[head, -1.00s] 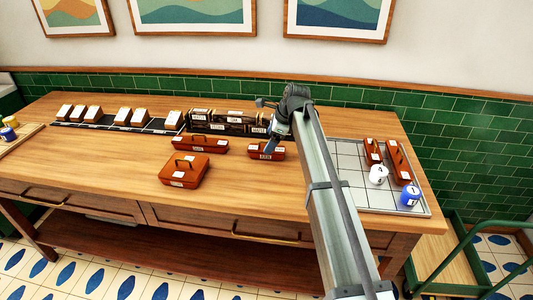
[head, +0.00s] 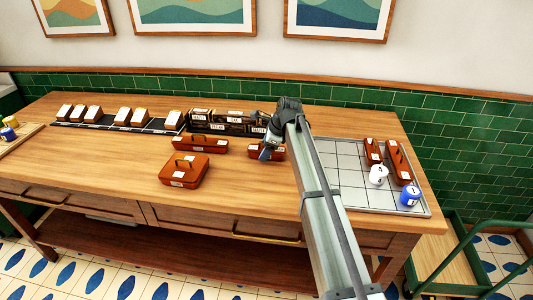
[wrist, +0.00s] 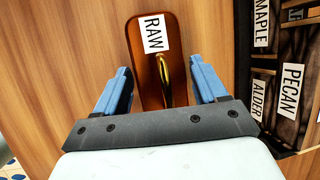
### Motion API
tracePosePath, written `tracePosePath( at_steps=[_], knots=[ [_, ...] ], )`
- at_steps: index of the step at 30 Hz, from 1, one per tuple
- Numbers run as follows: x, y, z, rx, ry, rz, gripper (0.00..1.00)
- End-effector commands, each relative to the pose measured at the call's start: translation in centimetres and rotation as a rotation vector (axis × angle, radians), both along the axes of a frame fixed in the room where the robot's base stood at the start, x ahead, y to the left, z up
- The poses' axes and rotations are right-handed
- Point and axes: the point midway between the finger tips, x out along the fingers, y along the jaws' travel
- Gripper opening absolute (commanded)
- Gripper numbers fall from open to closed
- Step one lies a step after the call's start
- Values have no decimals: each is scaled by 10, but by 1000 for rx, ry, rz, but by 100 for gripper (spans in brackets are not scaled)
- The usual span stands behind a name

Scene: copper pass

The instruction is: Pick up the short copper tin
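A short copper tin (head: 280,151) with a handle on its lid sits on the wooden counter, partly hidden by my gripper (head: 266,155) in the head view. In the wrist view this tin (wrist: 146,72) has a white RAW label and a brass handle. My gripper (wrist: 158,72) is open above it, with one blue finger on each side and a gap between each finger and the tin. A longer copper tin (head: 208,148) and a large boxy copper tin (head: 192,172) stand to the left.
A dark labelled rack (head: 222,120) stands close behind the tin. A grey tiled tray (head: 347,180) at the right holds two copper tins, a white canister (head: 378,175) and a blue canister (head: 410,196). Several white-labelled blocks line the back left. The front counter is clear.

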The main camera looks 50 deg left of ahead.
Motion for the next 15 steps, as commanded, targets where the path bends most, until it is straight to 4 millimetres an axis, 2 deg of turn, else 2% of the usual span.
tracePosePath(
  at_steps=[2, 15],
  knots=[
    [0, 0, 0, 0, 0, 0, 64],
    [0, 0, 0, 0, 0, 0, 21]
  ],
)
